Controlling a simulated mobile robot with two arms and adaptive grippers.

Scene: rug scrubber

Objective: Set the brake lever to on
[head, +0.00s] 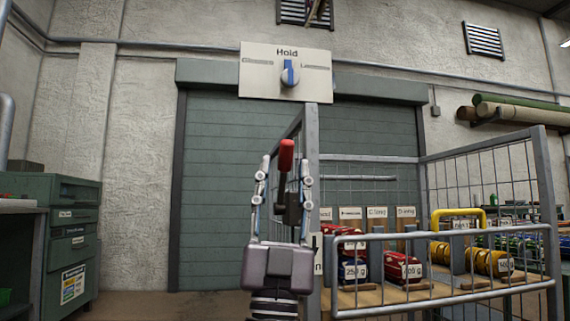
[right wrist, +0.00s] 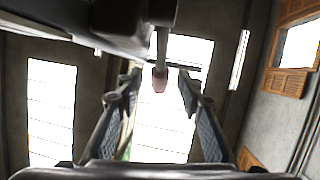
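The brake lever (head: 286,155) has a red grip on a dark arm and stands roughly upright beside the grey post of the wire cart. My right gripper (head: 284,168) points upward in front of it, with one finger on each side of the lever in the picture. The fingers are apart, with gaps to the lever. In the right wrist view the lever's reddish end (right wrist: 160,80) shows between the open fingers, beyond my gripper (right wrist: 158,92). A white label (head: 317,254) on the post is partly hidden by my gripper. My left gripper is not in view.
The wire cart (head: 440,236) holds red weights (head: 402,268) and yellow rolls (head: 490,262). A sign with a dial reading "Hold" (head: 288,52) is above the green shutter (head: 225,200). A green drawer cabinet (head: 60,240) stands at left. Floor between cabinet and cart looks free.

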